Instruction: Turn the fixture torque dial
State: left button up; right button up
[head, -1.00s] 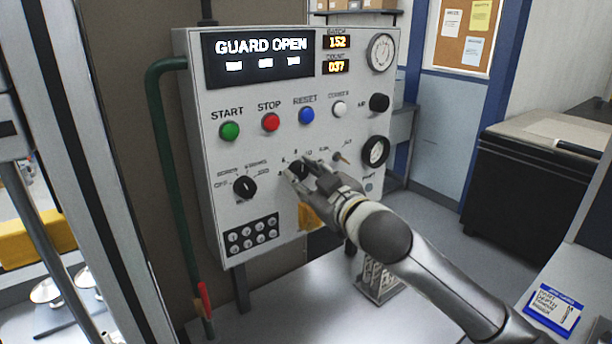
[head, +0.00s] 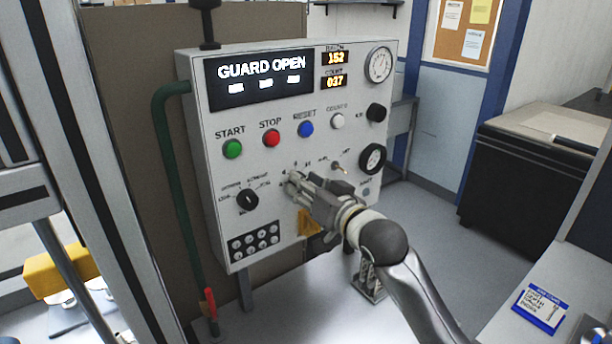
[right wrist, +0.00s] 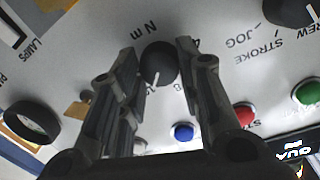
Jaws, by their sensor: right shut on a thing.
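The torque dial (right wrist: 158,64) is a round black knob with a white pointer line, on the light grey control panel (head: 219,120), with "N m" printed beside it. In the right wrist view it sits between the two fingers of my right gripper (right wrist: 157,49), which is shut on it. The pointer line points toward the bottom of that view. In the head view my right gripper (head: 292,186) is at the lower middle of the panel and its fingers hide the dial. My left gripper is not in view.
Close around the dial are a black selector knob (head: 247,200), a small toggle (head: 339,168), a black ring-shaped knob (head: 372,158), and the green (head: 232,149), red (head: 270,138) and blue (head: 306,129) buttons. A yellow tag (head: 308,222) hangs below the gripper. The display (head: 262,70) reads GUARD OPEN.

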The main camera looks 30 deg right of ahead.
jog(key=m+p, duration=0.4)
jog(key=m, duration=0.1)
jog(key=shift+r+m+y, duration=0.1)
jog(key=shift+m+y, duration=0.3)
jog(key=shift+d+m+p, duration=0.1)
jog(key=shift+m+p, duration=0.25)
jog(key=shift+m, duration=0.75)
jog(key=o, duration=1)
jog(key=shift+w, duration=0.1)
jog(key=shift+o, duration=0.2)
jog(key=shift+s, duration=0.2)
jog(key=s+d, duration=0.1)
jog(key=s, duration=1)
jog(key=shift+s+d+r, duration=0.25)
jog(key=shift+d+r, duration=0.1)
jog(key=shift+r, duration=0.1)
